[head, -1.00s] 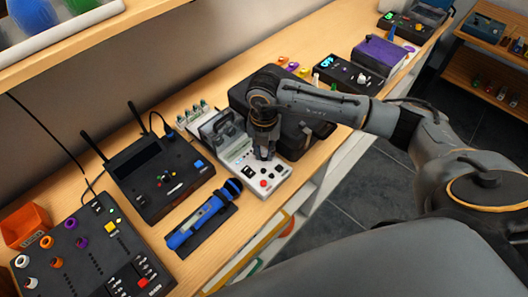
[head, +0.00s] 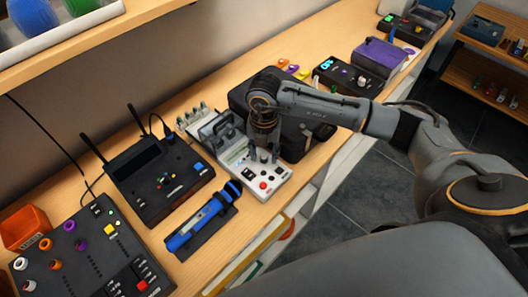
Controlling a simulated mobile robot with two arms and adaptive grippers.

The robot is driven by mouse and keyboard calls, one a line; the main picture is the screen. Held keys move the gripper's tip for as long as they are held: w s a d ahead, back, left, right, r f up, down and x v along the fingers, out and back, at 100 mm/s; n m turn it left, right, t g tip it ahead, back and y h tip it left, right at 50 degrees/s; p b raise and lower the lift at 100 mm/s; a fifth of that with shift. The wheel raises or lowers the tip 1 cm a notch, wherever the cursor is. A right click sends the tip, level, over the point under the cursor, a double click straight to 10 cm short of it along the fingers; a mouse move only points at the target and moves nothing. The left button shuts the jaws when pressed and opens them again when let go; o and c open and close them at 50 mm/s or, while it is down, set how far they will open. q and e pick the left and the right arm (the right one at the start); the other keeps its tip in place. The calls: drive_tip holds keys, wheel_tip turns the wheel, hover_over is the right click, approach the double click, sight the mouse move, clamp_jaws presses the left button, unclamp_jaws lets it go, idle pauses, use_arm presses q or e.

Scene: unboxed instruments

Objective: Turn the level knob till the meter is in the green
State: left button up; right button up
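The white instrument (head: 270,192) lies on the wooden bench, with a red button (head: 264,185) and small dark switches on its panel. A small dark knob (head: 264,157) stands up from the panel just under my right gripper (head: 264,145). The gripper points down over the panel, and its fingers are too small and dark to show whether they are open or touch the knob. I cannot make out a meter needle or a green zone; the gripper hides part of the panel. My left gripper is out of view.
A black case (head: 295,135) stands close behind my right gripper. A black box with antennas (head: 160,180) and a black mixer panel (head: 85,250) are to the left. An orange bin (head: 25,228) is at far left.

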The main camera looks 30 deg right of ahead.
sight(264, 157)
wheel_tip(264, 157, up, 12)
idle(0.6)
